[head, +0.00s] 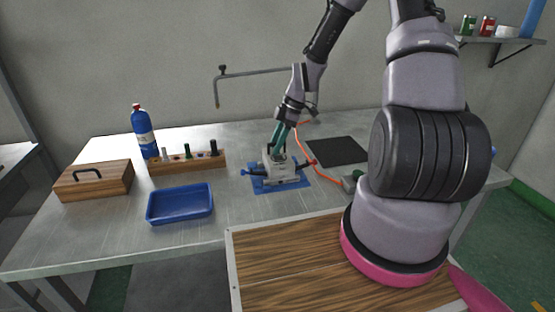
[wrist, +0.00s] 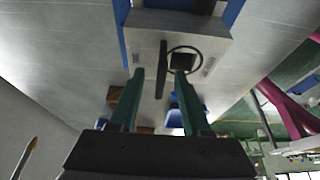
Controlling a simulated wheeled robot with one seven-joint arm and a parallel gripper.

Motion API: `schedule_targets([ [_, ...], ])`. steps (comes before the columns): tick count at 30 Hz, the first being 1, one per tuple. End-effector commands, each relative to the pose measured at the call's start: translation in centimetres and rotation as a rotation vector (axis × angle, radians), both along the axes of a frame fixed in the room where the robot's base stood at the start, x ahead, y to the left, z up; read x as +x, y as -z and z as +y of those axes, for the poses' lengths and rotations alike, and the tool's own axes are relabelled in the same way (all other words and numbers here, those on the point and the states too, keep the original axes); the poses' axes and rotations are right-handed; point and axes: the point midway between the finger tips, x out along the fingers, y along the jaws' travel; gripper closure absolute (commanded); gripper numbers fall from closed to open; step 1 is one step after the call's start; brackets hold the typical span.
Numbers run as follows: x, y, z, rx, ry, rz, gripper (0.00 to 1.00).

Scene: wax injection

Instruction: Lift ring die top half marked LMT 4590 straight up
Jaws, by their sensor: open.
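The grey metal die (head: 287,171) sits on a blue mat (head: 264,188) on the metal table. Its top face also shows in the wrist view (wrist: 207,42), with a dark upright bar, a dark ring outline and a small dark square. No marking is readable, and the seam between the halves cannot be made out. My gripper (head: 278,146) is above the die, pointing down. In the wrist view my gripper (wrist: 160,74) has its two green fingers apart, with the dark bar between them. I cannot tell whether they touch it.
Dark clamp-like handles flank the die. An orange cord (head: 321,175) runs close on its right, near a black pad (head: 337,151). To the left are a blue tray (head: 180,204), a wooden rack (head: 187,163), a blue bottle (head: 144,132) and a wooden box (head: 95,182).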

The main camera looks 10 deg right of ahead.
Motion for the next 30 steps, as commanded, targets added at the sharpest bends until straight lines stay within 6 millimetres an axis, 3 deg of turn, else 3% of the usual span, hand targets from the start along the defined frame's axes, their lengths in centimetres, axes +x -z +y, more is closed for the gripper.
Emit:
schedule_targets([
  [5, 0.01, -0.01, -0.04, 0.0, 0.0, 0.0, 0.53],
  [6, 0.01, -0.01, -0.04, 0.0, 0.0, 0.0, 0.68],
  [9, 0.0, -0.02, -0.04, 0.0, 0.0, 0.0, 1.0],
  [30, 0.02, -0.04, -0.05, 0.0, 0.0, -0.001, 1.0],
])
